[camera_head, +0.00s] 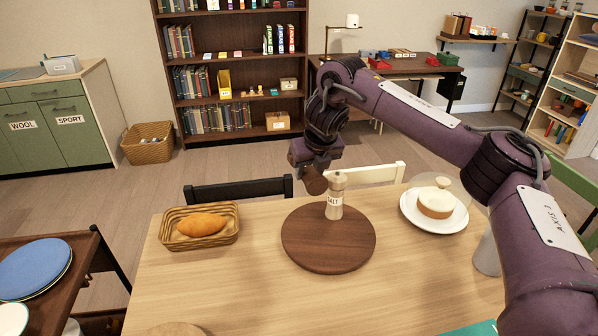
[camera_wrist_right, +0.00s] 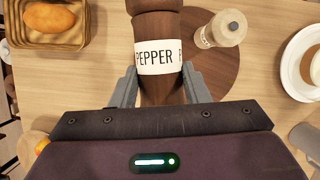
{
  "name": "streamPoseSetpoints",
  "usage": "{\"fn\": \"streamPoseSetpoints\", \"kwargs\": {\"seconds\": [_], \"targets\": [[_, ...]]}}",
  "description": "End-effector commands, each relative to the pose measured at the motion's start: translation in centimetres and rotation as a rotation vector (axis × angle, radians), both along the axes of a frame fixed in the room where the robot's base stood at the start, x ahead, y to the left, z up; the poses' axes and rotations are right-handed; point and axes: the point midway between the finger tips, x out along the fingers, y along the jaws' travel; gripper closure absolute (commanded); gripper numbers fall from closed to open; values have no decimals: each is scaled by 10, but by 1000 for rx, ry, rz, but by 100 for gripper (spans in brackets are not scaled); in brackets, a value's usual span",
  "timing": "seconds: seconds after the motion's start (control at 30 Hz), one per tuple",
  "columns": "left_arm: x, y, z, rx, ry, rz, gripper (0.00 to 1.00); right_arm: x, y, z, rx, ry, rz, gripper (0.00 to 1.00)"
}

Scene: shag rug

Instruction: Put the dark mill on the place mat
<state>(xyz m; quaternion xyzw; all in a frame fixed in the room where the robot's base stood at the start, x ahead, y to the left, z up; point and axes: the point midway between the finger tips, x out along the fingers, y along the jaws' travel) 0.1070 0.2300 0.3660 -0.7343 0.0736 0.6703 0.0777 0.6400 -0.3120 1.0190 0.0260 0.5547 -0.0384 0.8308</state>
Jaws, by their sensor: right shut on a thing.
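The dark mill, a brown wooden one with a white PEPPER label (camera_wrist_right: 158,57), is between the two grey fingers of my right gripper (camera_wrist_right: 160,88) in the right wrist view. The gripper is shut on it. In the head view the dark mill (camera_head: 313,183) hangs below my right gripper (camera_head: 317,165), above the back of the table, beside the light SALT mill (camera_head: 335,199). A teal flat thing (camera_head: 472,329), perhaps the place mat, shows only as an edge at the bottom right of the head view. My left gripper is not in view.
The SALT mill stands on a round dark wooden board (camera_head: 328,250). A bread basket (camera_head: 177,241) is at the left. A white plate with a cake (camera_head: 452,221) is at the right. A tan round thing (camera_head: 175,330) shows at the front edge. The table front is mostly clear.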

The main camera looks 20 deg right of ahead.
Motion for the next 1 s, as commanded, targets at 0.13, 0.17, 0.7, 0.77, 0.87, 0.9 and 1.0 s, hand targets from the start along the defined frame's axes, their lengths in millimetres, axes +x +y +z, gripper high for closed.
{"fn": "streamPoseSetpoints", "kwargs": {"seconds": [0.13, 0.17, 0.7, 0.77, 0.87, 0.9, 1.0], "targets": [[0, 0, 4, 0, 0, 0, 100, 0, 0, 8, -1, -1, 0, 86], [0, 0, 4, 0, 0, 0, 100, 0, 0, 8, -1, -1, -1, 86], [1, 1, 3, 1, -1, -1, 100, -31, 54, -7, -9, -6, -501, 86], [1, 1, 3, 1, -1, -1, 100, -37, 61, -11, -9, -5, -592, 86], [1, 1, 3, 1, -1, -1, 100, -48, 72, -17, -11, -7, -752, 86], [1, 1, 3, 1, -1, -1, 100, -54, 77, -19, -11, -7, -821, 86], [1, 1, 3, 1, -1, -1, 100, -67, 87, -26, -11, -6, -1000, 86]]}}
